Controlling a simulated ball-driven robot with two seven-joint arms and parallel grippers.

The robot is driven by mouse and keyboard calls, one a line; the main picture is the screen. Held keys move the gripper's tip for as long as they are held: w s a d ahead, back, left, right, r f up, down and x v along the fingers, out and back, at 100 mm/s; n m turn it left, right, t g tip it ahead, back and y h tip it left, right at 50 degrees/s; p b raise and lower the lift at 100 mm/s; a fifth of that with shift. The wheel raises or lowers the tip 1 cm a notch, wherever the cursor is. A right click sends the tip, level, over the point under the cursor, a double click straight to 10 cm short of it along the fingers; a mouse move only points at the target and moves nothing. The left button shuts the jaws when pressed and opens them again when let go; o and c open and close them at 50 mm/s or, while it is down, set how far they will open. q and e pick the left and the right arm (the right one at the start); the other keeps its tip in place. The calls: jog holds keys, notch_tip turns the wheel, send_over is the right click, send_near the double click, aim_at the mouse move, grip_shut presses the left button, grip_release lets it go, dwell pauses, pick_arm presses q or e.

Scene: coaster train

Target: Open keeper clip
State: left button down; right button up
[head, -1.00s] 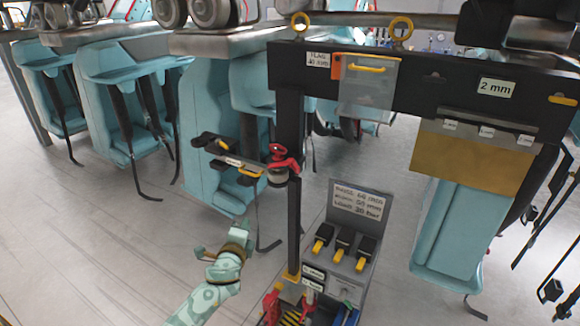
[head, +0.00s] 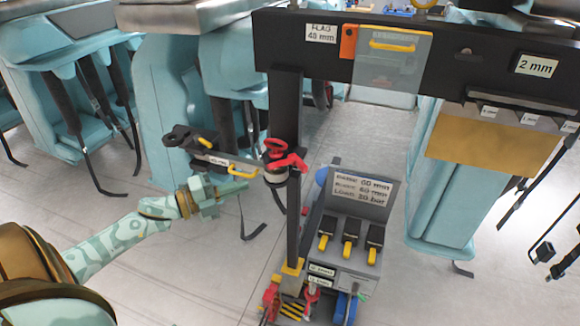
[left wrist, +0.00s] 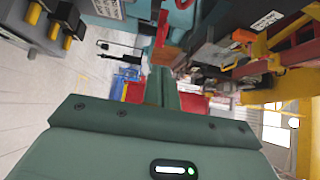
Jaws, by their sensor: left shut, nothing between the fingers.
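A red clip (head: 292,163) sits on the black post, beside a round red-topped part (head: 276,149); I take it for the keeper clip, but no label confirms this. A dark arm with a pale labelled bar (head: 222,160) reaches left from the post and carries a yellow handle (head: 242,172). My left gripper (head: 240,187) is shut and empty, just below that handle and left of the post. Whether it touches the handle, I cannot tell. In the left wrist view its green fingers (left wrist: 164,92) point up the picture. My right gripper is not in view.
A black crossbeam (head: 450,50) with a clear flag panel (head: 389,65) spans above. A grey box with black-and-yellow levers (head: 350,240) stands at the post's foot. Teal seats (head: 175,110) hang behind on the left. The floor at lower left is open apart from my arm.

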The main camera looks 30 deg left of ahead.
aim_at(300, 168)
pick_arm(q)
jog(key=x, duration=1.3)
jog(key=shift+w+d+p, duration=0.1)
jog(key=shift+d+p, duration=0.1)
jog(key=shift+p, duration=0.15)
jog(key=shift+w+d, duration=0.15)
jog(key=shift+w, duration=0.05)
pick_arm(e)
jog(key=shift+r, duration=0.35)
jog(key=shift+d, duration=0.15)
pick_arm(q)
jog(key=shift+w+d, duration=0.35)
jog(key=shift+d, duration=0.05)
jog(key=shift+r, duration=0.1)
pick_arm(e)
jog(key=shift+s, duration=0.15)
pick_arm(q)
jog(key=shift+s, duration=0.1)
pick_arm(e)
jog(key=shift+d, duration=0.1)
